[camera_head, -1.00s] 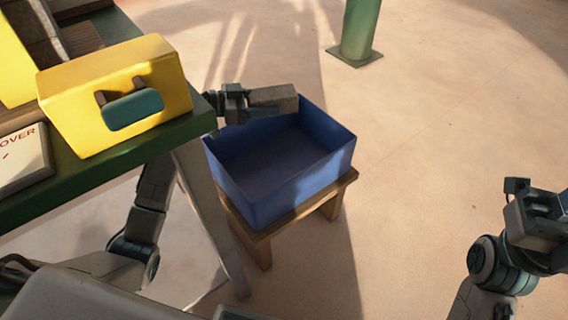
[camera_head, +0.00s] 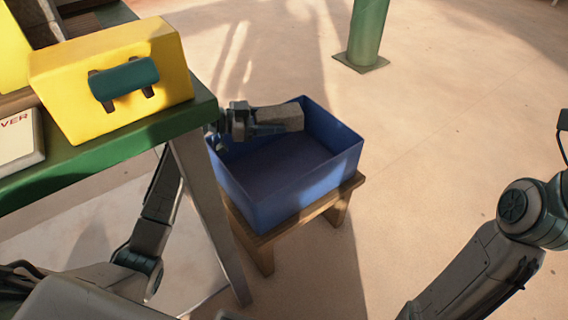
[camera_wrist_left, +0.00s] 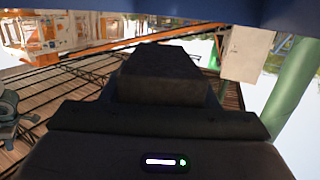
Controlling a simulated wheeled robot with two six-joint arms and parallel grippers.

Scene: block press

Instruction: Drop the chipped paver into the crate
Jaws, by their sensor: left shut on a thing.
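The chipped paver (camera_head: 282,117) is a grey-brown block. My left gripper (camera_head: 262,129) is shut on it and holds it over the blue crate (camera_head: 305,187), near the crate's back rim. The paver is level with or a little above the rim; the exact height is hard to tell. The crate's visible floor looks empty. In the left wrist view the paver (camera_wrist_left: 165,75) is a dark block ahead of the gripper, and a blue surface, likely the crate, fills the top edge. My right arm is at the right of the head view, its gripper out of frame.
The crate stands on a low wooden stand (camera_head: 262,243). A green table (camera_head: 95,152) at left bears a yellow box (camera_head: 70,108) with a teal handle (camera_head: 124,78) and a white sign (camera_head: 15,150). A green post (camera_head: 366,35) stands behind. The floor at right is clear.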

